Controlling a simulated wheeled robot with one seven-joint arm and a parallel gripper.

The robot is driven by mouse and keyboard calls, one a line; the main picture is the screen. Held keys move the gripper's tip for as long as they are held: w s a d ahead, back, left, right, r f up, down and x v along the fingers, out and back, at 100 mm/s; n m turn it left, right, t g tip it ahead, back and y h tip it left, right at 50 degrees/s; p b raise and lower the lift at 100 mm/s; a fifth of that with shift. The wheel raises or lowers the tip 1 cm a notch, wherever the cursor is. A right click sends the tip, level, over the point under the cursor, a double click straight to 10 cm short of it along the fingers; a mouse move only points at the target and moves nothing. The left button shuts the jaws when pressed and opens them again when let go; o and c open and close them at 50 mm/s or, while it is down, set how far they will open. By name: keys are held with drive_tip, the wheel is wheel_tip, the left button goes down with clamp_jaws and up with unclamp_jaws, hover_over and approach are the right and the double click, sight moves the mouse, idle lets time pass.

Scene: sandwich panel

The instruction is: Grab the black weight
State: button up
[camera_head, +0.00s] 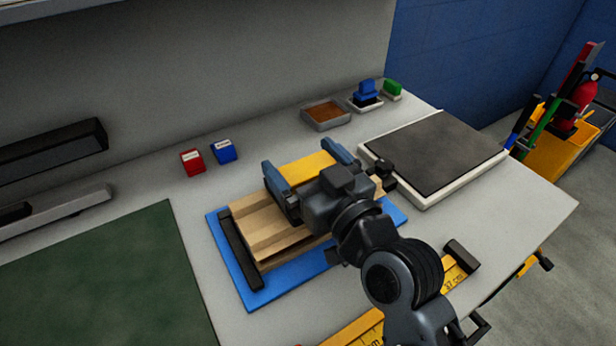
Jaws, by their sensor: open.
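My gripper (303,168) is open above the wooden panel stack, its two blue-grey fingers spread apart. A yellow surface shows between the fingers; I cannot tell whether it is part of the stack. The layered wooden stack (262,222) lies on a blue mat (285,286). Several dark pieces could be the black weight: a black bar (240,250) along the stack's left end, a small black block (461,256) to the right of my arm, and a long black block (54,151) at the far left. My gripper touches none of these. My arm hides the stack's right part.
Red (192,162) and blue (224,151) boxes stand behind the stack. A brown-filled tray (326,115) and blue and green items stand at the back. A black-topped white plate (436,152) lies right. A green mat (100,285) lies left. Yellow rulers lie in front.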

drive_tip(key=shift+w+a, duration=0.25)
drive_tip(key=shift+w, duration=0.1)
drive_tip(key=c, duration=1.7)
drive_tip(key=shift+r, duration=0.25)
